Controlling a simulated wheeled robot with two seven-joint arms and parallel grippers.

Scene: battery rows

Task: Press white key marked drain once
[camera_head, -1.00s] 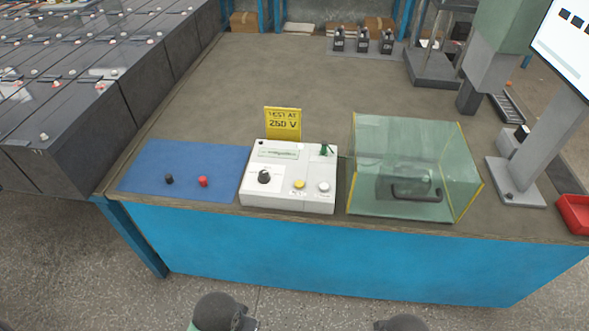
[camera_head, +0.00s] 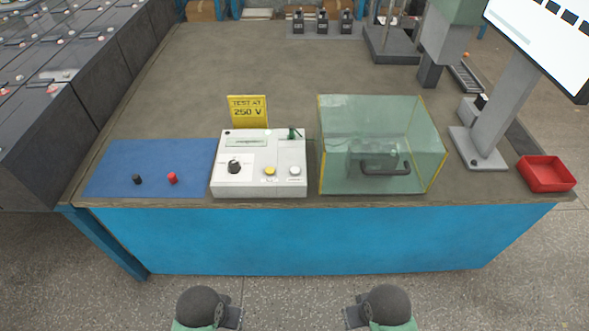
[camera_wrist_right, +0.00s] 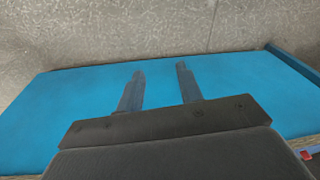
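A white tester box (camera_head: 259,185) stands near the front edge of the bench. On its top are a white round key (camera_head: 295,171) at the right, a yellow round key (camera_head: 269,171) left of it, a black knob (camera_head: 234,166) and a green switch (camera_head: 294,134). The labels below the keys are too small to read. My right gripper (camera_wrist_right: 160,83) is open and empty in its wrist view, its two fingers apart in front of the blue bench panel (camera_wrist_right: 225,90). My left gripper's fingers do not show.
A blue mat (camera_head: 150,165) with a black terminal (camera_head: 136,179) and a red terminal (camera_head: 172,178) lies left of the box. A yellow "TEST AT 250 V" sign (camera_head: 248,111) stands behind it. A clear cover (camera_head: 420,130) with a handle stands close at right.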

